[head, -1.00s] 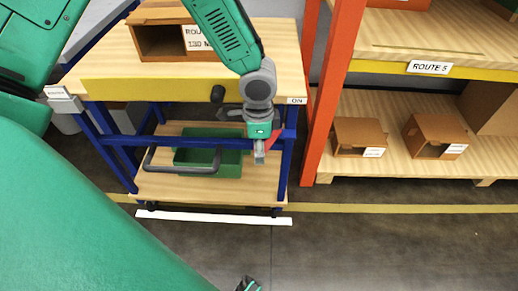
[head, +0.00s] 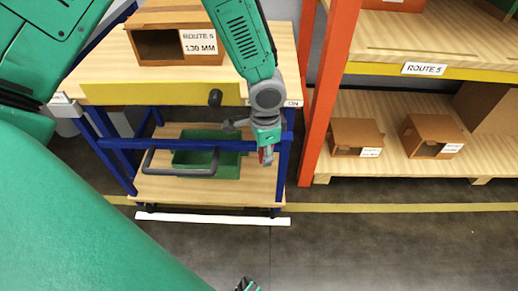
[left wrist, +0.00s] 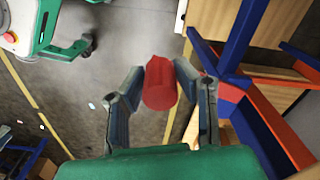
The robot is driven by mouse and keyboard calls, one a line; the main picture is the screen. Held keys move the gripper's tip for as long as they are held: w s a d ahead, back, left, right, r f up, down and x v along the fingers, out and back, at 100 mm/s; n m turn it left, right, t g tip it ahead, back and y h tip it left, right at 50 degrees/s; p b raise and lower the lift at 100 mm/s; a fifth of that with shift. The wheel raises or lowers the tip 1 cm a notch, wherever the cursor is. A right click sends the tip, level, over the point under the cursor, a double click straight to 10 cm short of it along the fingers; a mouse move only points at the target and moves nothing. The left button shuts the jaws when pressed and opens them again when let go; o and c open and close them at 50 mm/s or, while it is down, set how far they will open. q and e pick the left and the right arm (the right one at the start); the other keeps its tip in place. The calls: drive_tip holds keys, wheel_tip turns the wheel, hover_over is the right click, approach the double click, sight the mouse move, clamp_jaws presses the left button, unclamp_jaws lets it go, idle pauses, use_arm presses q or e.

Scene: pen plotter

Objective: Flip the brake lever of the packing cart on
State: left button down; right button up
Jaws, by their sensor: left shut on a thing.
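The packing cart (head: 120,93) has a wooden top, a yellow front strip and blue legs. A small ON label (head: 292,103) is on its right front corner. My left gripper (head: 266,156) is in front of the right blue leg, below that label, fingers pointing down. In the left wrist view my left gripper (left wrist: 160,95) has its fingers on both sides of the red brake lever grip (left wrist: 160,84) and is shut on it. In the head view only a little red shows at the fingers; the lever's pivot is hidden.
A black push handle (head: 180,173) sticks out at the cart's front. A green bin (head: 228,165) is on its lower shelf and a cardboard box (head: 160,46) on top. An orange rack (head: 332,85) with boxes stands close on the right. The floor in front is clear.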

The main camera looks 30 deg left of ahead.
use_arm(q)
drive_tip(key=w+d+n+p, duration=0.4)
drive_tip(key=d+n, duration=0.2)
drive_tip(key=n, duration=0.2)
drive_tip(key=shift+w+n+p, duration=0.4)
drive_tip(key=shift+r, duration=0.1)
drive_tip(key=c, duration=1.3)
unclamp_jaws()
drive_tip(key=shift+o, duration=0.2)
wheel_tip(320, 180, up, 12)
